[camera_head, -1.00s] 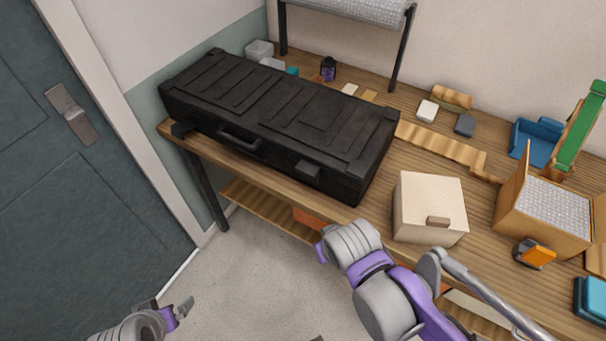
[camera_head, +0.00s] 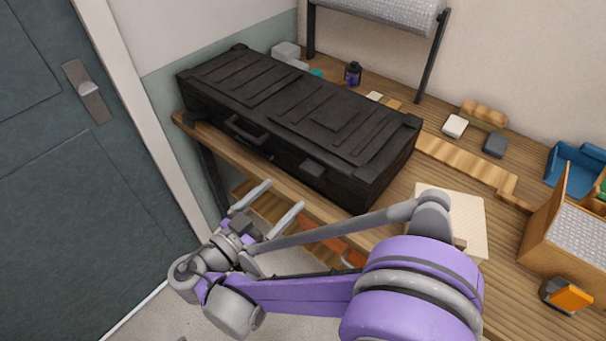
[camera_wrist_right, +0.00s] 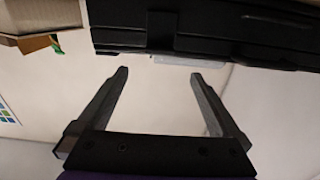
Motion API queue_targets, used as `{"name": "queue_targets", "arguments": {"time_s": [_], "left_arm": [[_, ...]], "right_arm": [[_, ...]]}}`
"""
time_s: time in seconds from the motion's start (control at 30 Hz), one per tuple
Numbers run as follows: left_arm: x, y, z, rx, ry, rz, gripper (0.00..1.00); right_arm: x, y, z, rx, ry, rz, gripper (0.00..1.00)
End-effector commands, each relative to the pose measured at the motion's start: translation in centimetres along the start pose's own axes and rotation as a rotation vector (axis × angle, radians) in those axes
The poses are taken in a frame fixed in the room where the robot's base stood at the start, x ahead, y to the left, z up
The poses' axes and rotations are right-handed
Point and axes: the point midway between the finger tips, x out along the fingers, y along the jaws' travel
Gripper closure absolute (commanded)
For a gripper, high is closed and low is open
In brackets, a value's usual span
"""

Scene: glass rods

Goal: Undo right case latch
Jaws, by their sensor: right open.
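A long black case (camera_head: 290,115) lies closed on the workbench, and its front wall also shows at the top of the right wrist view (camera_wrist_right: 250,35). The right latch (camera_head: 312,168) is a dark block on the case's front face, right of the handle (camera_head: 247,132). I cannot tell whether it is fastened. My right gripper (camera_head: 284,194) is open and empty, in front of and below the case's front face, apart from the latch. Its two spread fingers also show in the right wrist view (camera_wrist_right: 159,75), with the case beyond their tips. My left gripper is not in view.
An open box (camera_head: 570,240) and an orange item (camera_head: 566,295) lie farther right. A door (camera_head: 70,180) is at the left.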

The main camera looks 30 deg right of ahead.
Motion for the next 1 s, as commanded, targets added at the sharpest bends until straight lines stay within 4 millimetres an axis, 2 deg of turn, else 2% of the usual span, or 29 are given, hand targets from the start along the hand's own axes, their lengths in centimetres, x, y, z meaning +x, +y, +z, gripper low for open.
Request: {"name": "queue_targets", "arguments": {"time_s": [0.2,0.43,0.6,0.87,0.9,1.0], "left_arm": [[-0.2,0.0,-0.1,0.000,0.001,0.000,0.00],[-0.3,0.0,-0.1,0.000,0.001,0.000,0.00],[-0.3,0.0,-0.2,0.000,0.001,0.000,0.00],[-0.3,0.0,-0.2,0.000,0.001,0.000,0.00],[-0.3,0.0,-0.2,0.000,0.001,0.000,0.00],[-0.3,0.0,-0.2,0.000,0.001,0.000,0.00]], "right_arm": [[4.5,0.2,-0.1,-0.003,0.000,0.007,0.00],[8.0,0.1,0.0,-0.004,-0.001,0.005,0.00],[9.2,0.1,0.0,-0.004,-0.002,0.002,0.00],[9.3,0.1,0.0,-0.004,-0.003,0.000,0.00],[9.3,0.1,0.0,-0.004,-0.003,0.000,0.02],[9.3,0.1,0.0,-0.004,-0.003,0.000,0.20]]}}
